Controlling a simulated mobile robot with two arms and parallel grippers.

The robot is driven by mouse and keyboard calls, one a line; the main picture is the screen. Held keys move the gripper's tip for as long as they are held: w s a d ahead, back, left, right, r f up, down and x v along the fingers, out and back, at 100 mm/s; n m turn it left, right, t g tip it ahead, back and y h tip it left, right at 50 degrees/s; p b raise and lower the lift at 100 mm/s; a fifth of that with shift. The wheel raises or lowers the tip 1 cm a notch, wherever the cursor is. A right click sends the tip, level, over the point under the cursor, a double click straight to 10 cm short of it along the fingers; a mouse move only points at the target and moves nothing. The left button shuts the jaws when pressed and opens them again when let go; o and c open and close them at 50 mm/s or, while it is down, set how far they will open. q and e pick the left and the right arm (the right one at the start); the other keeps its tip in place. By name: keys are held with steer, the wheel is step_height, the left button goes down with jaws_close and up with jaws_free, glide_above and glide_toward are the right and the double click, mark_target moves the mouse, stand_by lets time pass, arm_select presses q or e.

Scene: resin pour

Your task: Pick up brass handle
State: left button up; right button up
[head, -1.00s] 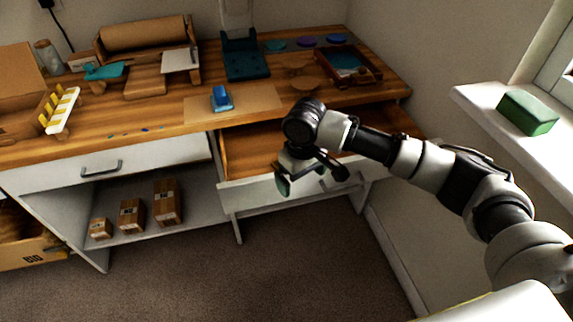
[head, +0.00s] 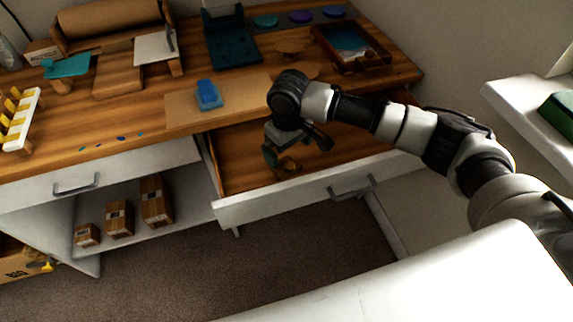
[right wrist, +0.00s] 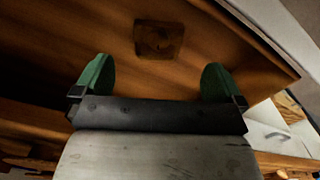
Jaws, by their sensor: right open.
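My right gripper (head: 281,160) is over the open drawer (head: 232,172), pointing down into it. In the right wrist view its two green fingertips (right wrist: 157,78) stand wide apart with nothing between them. A small brown, squarish piece (right wrist: 158,40) lies on the drawer's wooden floor, beyond the fingertips and roughly centred between them. It is dark, and I cannot tell if it is the brass handle. No clear brass handle shows in the head view, where my wrist and gripper hide part of the drawer. My left gripper is not in view.
The drawer's white front with a grey pull (head: 350,187) stands out from the workbench. On the bench are a blue block (head: 208,95) on a brown sheet and a wooden tray (head: 352,47). A white sill with a green block (head: 560,115) is at right.

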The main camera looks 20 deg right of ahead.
mark_target(290, 165)
step_height(290, 165, down, 2)
steer(key=shift+s+f, duration=0.1)
steer(key=shift+f, duration=0.8)
step_height(290, 165, down, 4)
steer(key=shift+d+r+b, duration=0.15)
steer(key=shift+r+b, duration=0.05)
steer(key=shift+b, duration=0.35)
steer(key=shift+f, duration=0.45)
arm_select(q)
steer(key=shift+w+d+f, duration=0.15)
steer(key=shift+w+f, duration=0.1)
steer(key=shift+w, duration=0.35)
arm_select(e)
steer(key=shift+r, duration=0.1)
steer(key=c, duration=1)
